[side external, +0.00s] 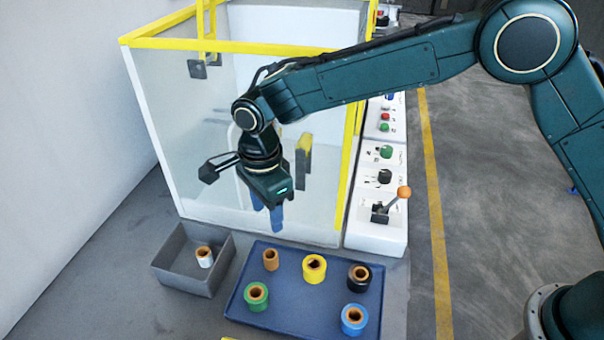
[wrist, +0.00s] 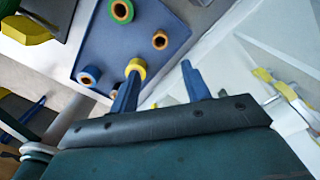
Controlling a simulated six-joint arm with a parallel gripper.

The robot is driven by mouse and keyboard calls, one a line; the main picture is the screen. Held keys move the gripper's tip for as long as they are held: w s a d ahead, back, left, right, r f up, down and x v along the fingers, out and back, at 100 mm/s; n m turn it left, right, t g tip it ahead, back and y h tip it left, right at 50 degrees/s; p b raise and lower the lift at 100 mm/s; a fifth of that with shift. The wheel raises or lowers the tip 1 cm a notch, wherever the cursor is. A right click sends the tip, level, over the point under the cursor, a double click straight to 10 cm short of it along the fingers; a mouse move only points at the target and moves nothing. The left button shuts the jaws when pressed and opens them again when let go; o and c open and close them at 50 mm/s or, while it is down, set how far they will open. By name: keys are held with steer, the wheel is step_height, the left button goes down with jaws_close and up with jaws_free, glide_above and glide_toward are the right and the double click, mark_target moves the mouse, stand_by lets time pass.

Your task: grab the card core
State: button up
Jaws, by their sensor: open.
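The card core (side external: 270,260) is a bare brown tube standing upright near the back left of the blue tray (side external: 300,323). It also shows in the wrist view (wrist: 160,40), beyond my fingertips. My gripper (side external: 267,222) is open and empty, its blue fingers pointing down, in the air above the core and apart from it. In the wrist view a finger of my gripper (wrist: 161,72) overlaps the yellow coil (wrist: 136,67) and partly hides it.
The tray also holds green (side external: 256,297), yellow (side external: 314,268), black (side external: 359,277) and blue (side external: 354,319) coils. A grey bin (side external: 184,283) with a white-wrapped core (side external: 204,257) stands left. A yellow-edged enclosure (side external: 160,90) and control panel (side external: 377,228) stand behind.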

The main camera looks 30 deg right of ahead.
glide_above(273, 256)
steer(key=shift+s+a+f, duration=0.1)
steer(key=shift+s+f, duration=0.05)
steer(key=shift+f, duration=1.45)
steer(key=shift+s+a+f, duration=0.1)
steer(key=shift+s+f, duration=0.05)
steer(key=shift+f, duration=1.4)
steer(key=shift+s+a+f, duration=0.1)
steer(key=shift+s+f, duration=0.05)
steer(key=shift+f, duration=1.45)
steer(key=shift+f, duration=0.1)
steer(key=shift+s+f, duration=0.1)
steer(key=shift+f, duration=2.4)
steer(key=c, duration=0.9)
